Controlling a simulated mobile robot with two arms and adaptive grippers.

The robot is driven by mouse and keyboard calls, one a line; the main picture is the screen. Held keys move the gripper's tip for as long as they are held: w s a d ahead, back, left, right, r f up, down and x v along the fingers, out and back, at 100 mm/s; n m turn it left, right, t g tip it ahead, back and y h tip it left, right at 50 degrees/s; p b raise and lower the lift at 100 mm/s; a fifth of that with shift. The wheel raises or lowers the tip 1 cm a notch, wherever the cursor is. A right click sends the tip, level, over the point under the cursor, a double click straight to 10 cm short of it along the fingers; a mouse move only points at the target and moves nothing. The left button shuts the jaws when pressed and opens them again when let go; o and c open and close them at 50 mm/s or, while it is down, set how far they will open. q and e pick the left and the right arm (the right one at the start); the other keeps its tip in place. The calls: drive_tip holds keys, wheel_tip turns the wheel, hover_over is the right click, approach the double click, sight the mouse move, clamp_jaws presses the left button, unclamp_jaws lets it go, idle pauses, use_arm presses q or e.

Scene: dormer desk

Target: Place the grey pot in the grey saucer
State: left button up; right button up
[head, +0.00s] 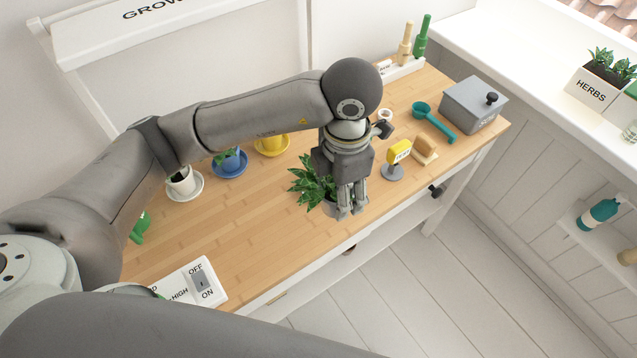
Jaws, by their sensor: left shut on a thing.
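The grey pot (331,209) holds a leafy green plant (312,184) and is near the front edge of the wooden desk. My left gripper (352,210) reaches down from above and is shut on the right side of the pot, hiding part of it. I cannot tell whether the pot touches the desk top. No grey saucer is clearly visible; my left arm covers part of the desk behind the pot. My right gripper is not in view.
White (197,190), blue (243,165) and yellow (285,147) saucers with matching pots stand along the back. A yellow sign (399,151), a brush (425,148), a teal scoop (436,122) and a grey box (470,104) are right. A switch panel (212,287) is front left.

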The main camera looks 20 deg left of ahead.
use_arm(q)
drive_tip(key=shift+d+r+n, duration=0.15)
drive_tip(key=shift+d+n, duration=0.3)
drive_tip(key=shift+n, duration=0.55)
drive_tip(key=shift+w, duration=0.15)
drive_tip(key=w+a+f+p, duration=0.1)
drive_tip(key=w+a+f, duration=0.1)
drive_tip(key=w+f, duration=0.1)
drive_tip(key=w+a+f+p, duration=0.1)
drive_tip(key=w+a+f, duration=0.2)
drive_tip(key=w, duration=0.1)
drive_tip(key=w+a+f+p, duration=0.2)
drive_tip(key=w+f, duration=0.1)
drive_tip(key=shift+w+a, duration=0.25)
drive_tip(key=shift+w, duration=0.05)
drive_tip(key=shift+w+a+f, duration=0.25)
drive_tip(key=shift+w+f, duration=0.05)
drive_tip(key=shift+f, duration=0.25)
wheel_tip(320, 180, down, 3)
drive_tip(key=shift+r+p, duration=0.1)
drive_tip(key=shift+p, duration=0.2)
